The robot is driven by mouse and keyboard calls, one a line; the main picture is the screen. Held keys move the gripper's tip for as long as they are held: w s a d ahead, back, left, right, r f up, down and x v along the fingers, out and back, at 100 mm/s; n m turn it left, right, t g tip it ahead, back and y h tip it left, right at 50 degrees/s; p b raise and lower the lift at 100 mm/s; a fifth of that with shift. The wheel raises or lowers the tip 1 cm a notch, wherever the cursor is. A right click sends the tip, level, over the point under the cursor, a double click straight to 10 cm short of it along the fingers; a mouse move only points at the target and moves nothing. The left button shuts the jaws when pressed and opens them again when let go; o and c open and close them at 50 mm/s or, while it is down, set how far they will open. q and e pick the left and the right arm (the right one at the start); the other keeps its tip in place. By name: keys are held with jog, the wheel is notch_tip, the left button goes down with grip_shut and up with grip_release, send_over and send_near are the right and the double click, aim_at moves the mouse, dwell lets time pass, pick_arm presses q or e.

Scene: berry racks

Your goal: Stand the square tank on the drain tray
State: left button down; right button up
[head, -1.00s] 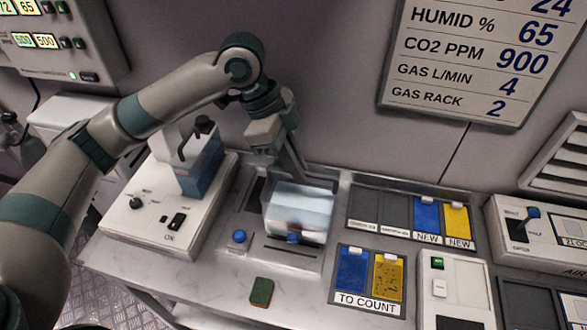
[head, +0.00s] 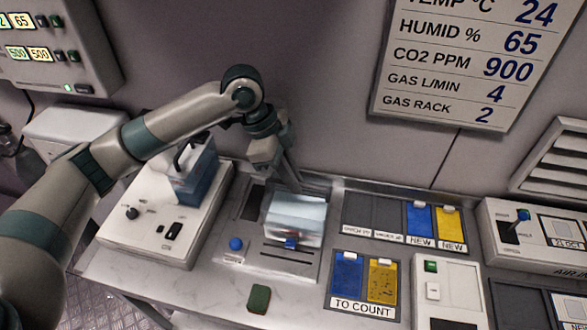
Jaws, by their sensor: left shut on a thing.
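The square tank (head: 296,213) is a clear, pale-blue box. It is at the grey slotted tray (head: 298,262), which looks like the drain tray. My left gripper (head: 289,178) comes from above and behind and is shut on the tank's rear upper part; its fingertips are partly hidden. The tank covers part of the tray, and I cannot tell whether its base touches it. A small blue part (head: 290,243) shows at the tank's lower front. My right gripper is not in view.
A white device (head: 150,235) with another blue-filled tank (head: 193,175) stands to the left. A blue knob (head: 236,244) sits on the tray's left part. A green pad (head: 259,298) lies in front. Racks with blue and yellow cards (head: 352,300) stand to the right.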

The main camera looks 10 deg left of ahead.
pick_arm(q)
jog(key=shift+f, duration=0.55)
jog(key=c, duration=1.9)
grip_release()
jog(key=shift+f, duration=0.1)
jog(key=shift+o, duration=0.2)
jog(key=shift+s, duration=0.1)
jog(key=shift+v, duration=0.8)
jog(key=b+v, duration=0.3)
jog(key=v, duration=0.7)
jog(key=shift+r, duration=0.2)
jog(key=shift+a, duration=0.1)
